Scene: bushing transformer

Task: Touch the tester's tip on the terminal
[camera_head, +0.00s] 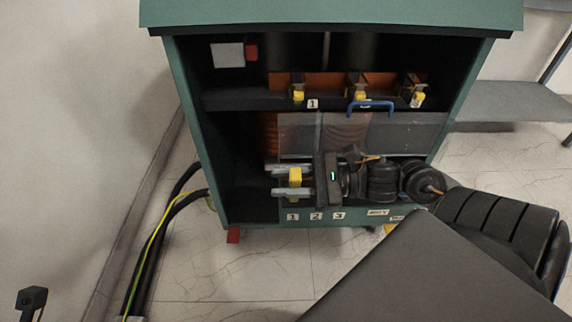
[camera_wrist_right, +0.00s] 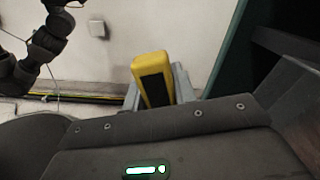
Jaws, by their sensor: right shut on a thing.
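The yellow tester (camera_head: 295,176) is held between the grey fingers of my right gripper (camera_head: 284,181), which is shut on it in front of the open cabinet, left of its middle. In the right wrist view the tester (camera_wrist_right: 152,80) stands upright between the fingers, with a dark panel on its face. Its tip cannot be made out. Several terminals with yellow and orange parts sit on the cabinet's upper shelf: a left one (camera_head: 298,88), a middle one (camera_head: 357,86) and a right one (camera_head: 412,90). They are above the gripper and apart from it.
The green cabinet (camera_head: 196,130) frames the opening with its side walls and roof. A blue handle (camera_head: 371,106) sits on a clear panel under the terminals. Black cables (camera_head: 150,250) run along the floor at left. A grey shelf (camera_head: 510,100) stands at right.

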